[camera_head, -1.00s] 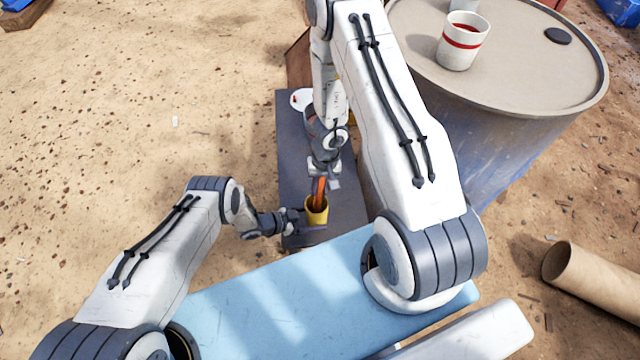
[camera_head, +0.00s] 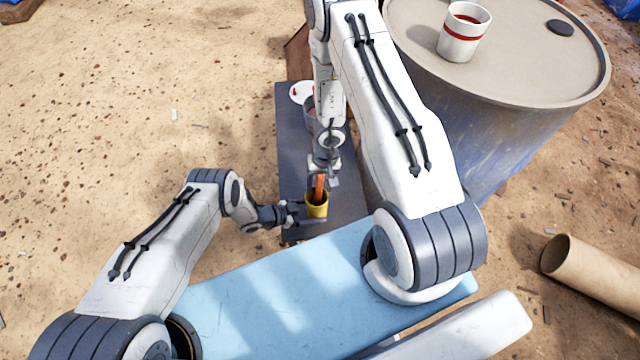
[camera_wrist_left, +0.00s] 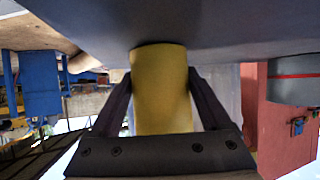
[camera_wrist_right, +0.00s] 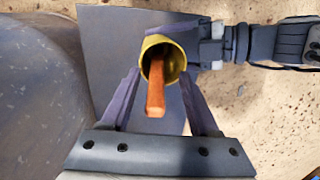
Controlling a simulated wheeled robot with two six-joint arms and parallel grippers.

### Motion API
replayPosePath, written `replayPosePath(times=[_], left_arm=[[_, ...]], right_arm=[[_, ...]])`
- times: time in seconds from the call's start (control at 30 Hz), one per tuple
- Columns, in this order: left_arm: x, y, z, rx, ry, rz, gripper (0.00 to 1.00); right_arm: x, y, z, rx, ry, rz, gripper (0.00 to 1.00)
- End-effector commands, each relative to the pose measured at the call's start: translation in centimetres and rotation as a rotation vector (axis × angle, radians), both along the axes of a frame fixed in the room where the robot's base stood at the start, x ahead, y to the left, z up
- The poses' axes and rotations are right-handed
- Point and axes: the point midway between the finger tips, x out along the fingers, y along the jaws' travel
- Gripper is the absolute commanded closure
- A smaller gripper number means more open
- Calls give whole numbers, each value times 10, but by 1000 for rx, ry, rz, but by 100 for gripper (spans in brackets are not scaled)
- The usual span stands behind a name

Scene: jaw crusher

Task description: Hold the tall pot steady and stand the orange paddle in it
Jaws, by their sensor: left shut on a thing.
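The yellow tall pot (camera_head: 316,209) stands upright near the front end of a narrow dark bench (camera_head: 289,140). My left gripper (camera_head: 303,214) is shut on it from the side, and the left wrist view shows the pot (camera_wrist_left: 162,95) between both fingers. The orange paddle (camera_head: 320,187) stands in the pot, its top above the rim. My right gripper (camera_wrist_right: 160,76) points down over the pot; its fingers are spread either side of the paddle (camera_wrist_right: 156,97), with gaps on both sides. The paddle's lower end is hidden inside the pot.
A large drum (camera_head: 500,150) stands close to the bench's right side, with a red-banded white cup (camera_head: 464,34) on top. A white round item (camera_head: 300,92) is at the bench's far end, partly behind my right arm. A brown tube (camera_head: 590,280) lies at right. Open sand lies left.

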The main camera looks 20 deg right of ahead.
Motion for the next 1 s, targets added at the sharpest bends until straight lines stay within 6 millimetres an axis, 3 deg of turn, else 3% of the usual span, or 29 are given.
replayPosePath(times=[0.37, 1.0], left_arm=[[0, 0, 0, -1, 0, 0, 50], [0, 0, 0, -1, 0, 0, 50]], right_arm=[[1, -1, 11, 2, -2, 2, 38], [4, -8, 69, 2, -5, 1, 38]])
